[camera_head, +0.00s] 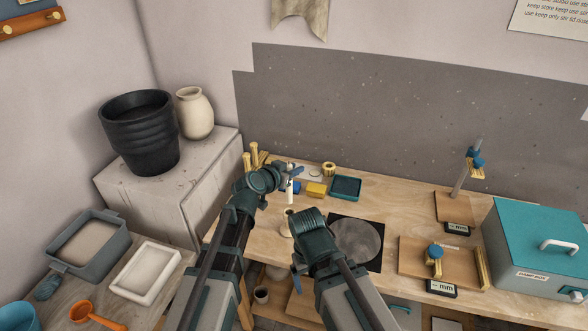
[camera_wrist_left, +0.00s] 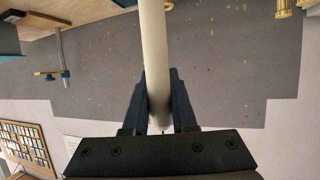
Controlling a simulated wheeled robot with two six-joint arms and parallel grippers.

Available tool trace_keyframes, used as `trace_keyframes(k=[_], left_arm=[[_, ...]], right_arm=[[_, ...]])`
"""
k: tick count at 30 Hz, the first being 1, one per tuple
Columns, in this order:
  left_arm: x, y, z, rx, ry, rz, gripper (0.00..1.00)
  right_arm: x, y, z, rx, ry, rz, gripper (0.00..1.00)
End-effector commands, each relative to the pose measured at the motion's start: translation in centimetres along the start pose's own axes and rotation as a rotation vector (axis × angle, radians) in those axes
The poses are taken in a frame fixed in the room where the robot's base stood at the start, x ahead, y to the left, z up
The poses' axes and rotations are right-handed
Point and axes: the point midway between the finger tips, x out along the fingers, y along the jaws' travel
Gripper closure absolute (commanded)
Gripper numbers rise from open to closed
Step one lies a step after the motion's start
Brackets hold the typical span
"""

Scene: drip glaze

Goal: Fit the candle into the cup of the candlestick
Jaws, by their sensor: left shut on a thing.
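My left gripper (camera_head: 291,172) is shut on a white candle (camera_head: 290,192) and holds it upright above the table. The candle also shows in the left wrist view (camera_wrist_left: 154,60), clamped between the two dark fingers of the left gripper (camera_wrist_left: 158,100). The cream candlestick (camera_head: 287,225) stands on the wooden table just below the candle in the head view. My right arm partly covers its right side. The candle's lower end seems apart from the cup, but the exact gap is hard to judge.
A dark square mat with a grey disc (camera_head: 358,242) lies right of the candlestick. A teal-lidded box (camera_head: 540,245) stands at the right.

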Motion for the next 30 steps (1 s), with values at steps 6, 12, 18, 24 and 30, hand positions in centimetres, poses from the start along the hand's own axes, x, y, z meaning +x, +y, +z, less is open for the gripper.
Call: trace_keyframes(k=[6, 12, 18, 24, 30], left_arm=[[0.6, 0.0, 1.5, 0.000, 0.000, 0.000, 1.00], [1.0, 0.0, 2.5, 0.000, 0.000, 0.000, 1.00], [1.3, 0.0, 3.1, 0.000, 0.000, 0.000, 0.80], [1.2, 0.0, 3.0, 0.000, 0.000, 0.000, 1.00], [1.2, 0.0, 3.0, 0.000, 0.000, 0.000, 1.00]], right_arm=[[1.6, -0.1, -0.1, 0.001, 0.000, 0.000, 0.11], [2.7, -0.3, -0.2, 0.001, 0.000, 0.000, 0.11], [3.3, -0.3, -0.2, 0.001, 0.000, 0.000, 0.11], [3.2, -0.3, -0.2, 0.001, 0.000, 0.000, 0.11], [3.2, -0.3, -0.2, 0.001, 0.000, 0.000, 0.11]])
